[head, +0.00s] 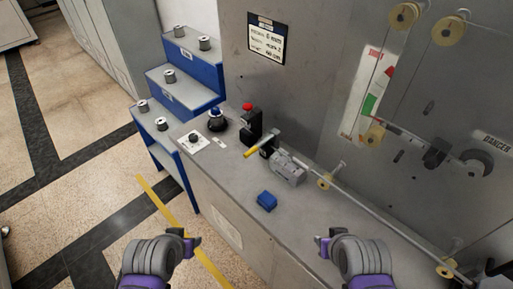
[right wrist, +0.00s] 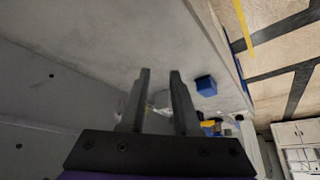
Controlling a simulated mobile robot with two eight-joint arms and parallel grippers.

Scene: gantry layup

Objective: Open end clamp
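A grey metal block (head: 289,167) sits on the bench top, at the near end of a long thin rod. Beside it is a lever with a yellow-tipped handle (head: 251,152), lying across a black upright block with a red knob (head: 247,106). I cannot tell for sure which of these parts is the end clamp, nor whether it is closed. My right gripper (head: 321,246) is over the bench's front part, apart from these things. In the right wrist view its two fingers (right wrist: 160,100) stand apart with nothing between them. My left gripper (head: 194,242) is left of the bench, over the floor, touching nothing; its finger gap is unclear.
A blue block (head: 267,201) lies on the bench top (head: 232,160). A black and blue rounded item (head: 217,119) and a white plate with a dark knob (head: 194,141) stand left. Blue steps (head: 205,93) hold several spools. The thin rod (head: 390,222) runs right along the panel.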

